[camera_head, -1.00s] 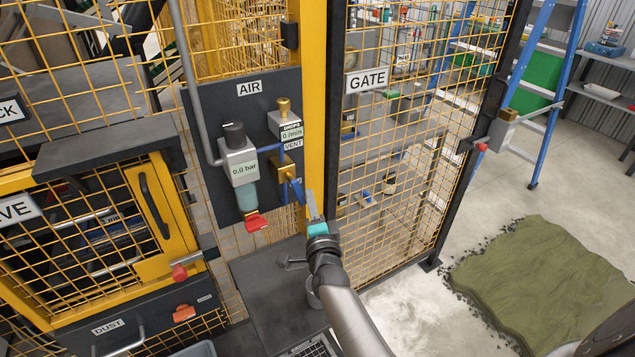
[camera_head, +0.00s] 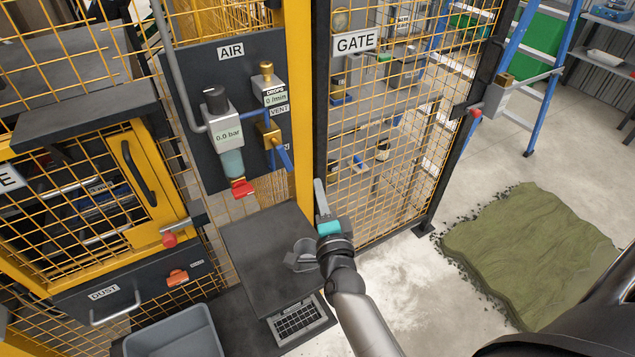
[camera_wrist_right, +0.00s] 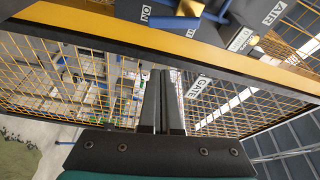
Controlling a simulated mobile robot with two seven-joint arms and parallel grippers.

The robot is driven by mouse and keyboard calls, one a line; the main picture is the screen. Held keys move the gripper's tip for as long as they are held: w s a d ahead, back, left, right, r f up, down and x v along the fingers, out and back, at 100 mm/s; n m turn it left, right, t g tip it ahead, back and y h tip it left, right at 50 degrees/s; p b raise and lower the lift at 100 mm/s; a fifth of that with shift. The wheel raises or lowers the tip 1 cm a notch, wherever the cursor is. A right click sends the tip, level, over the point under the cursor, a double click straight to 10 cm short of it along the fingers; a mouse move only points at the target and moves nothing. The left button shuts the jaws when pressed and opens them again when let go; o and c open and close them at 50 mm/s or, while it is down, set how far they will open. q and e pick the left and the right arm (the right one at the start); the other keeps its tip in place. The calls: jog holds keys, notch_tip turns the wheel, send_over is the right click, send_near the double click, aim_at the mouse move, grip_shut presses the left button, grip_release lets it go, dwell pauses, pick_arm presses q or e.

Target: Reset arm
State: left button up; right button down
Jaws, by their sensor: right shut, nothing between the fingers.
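My right gripper (camera_head: 320,192) reaches up from the bottom centre in the head view. Its fingers are shut with nothing between them. It appears below and to the right of the blue valve handle (camera_head: 284,158) on the AIR panel (camera_head: 185,75), apart from it in the picture. In the right wrist view the two dark fingers (camera_wrist_right: 161,100) lie side by side, pointing toward the yellow post and mesh. My left gripper is not in view.
A yellow post (camera_head: 303,110) and the mesh gate (camera_head: 395,150) stand close to the gripper. A dark bench top (camera_head: 265,260) lies below the panel, with a grey bin (camera_head: 175,335) lower left.

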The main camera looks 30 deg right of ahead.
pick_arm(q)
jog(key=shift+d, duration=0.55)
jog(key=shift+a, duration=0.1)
